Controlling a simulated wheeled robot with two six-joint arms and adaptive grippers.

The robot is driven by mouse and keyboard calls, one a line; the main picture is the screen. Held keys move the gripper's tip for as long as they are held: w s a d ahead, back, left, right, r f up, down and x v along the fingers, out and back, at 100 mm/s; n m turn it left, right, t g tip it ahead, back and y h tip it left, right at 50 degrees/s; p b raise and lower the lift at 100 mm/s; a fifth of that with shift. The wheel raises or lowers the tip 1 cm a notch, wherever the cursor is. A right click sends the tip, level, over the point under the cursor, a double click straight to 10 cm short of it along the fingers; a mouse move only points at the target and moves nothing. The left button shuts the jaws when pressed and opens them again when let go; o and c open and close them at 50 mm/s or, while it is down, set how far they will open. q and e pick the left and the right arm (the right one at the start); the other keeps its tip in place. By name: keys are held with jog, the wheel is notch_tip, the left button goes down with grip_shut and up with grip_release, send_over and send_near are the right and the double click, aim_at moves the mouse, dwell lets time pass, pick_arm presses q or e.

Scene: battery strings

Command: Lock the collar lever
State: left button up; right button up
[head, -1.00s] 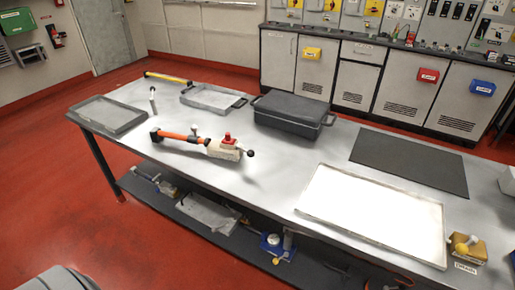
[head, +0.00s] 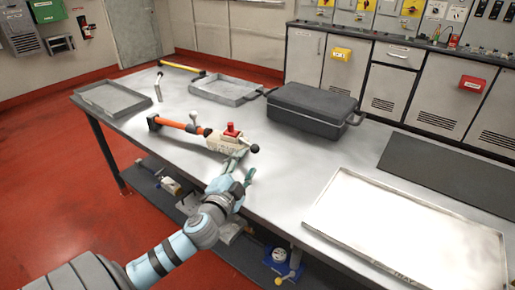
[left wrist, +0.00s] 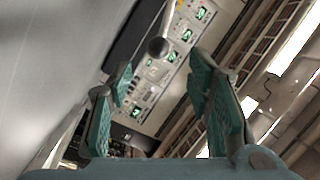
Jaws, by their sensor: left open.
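The tool with an orange handle and a cream body (head: 213,140) lies on the metal bench. A red knob (head: 231,130) sits on top of the body. A lever ending in a black ball (head: 254,148) sticks out at its right end. My left gripper (head: 245,163) is open at the near side of this end, just short of the ball, and covers part of the bench there. In the left wrist view, the black ball (left wrist: 158,47) shows ahead, between the directions of the two open fingers (left wrist: 163,68), with nothing held. My right gripper is not in view.
A black lidded case (head: 308,106) stands behind the tool. Shallow trays (head: 113,99) and (head: 222,88) lie at the back left, and a large pale tray (head: 400,230) lies at the right. The bench between tool and large tray is clear.

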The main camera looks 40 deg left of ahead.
aim_at(253, 151)
pick_arm(q)
jog(key=x, duration=0.9)
jog(key=shift+f, duration=0.1)
grip_shut()
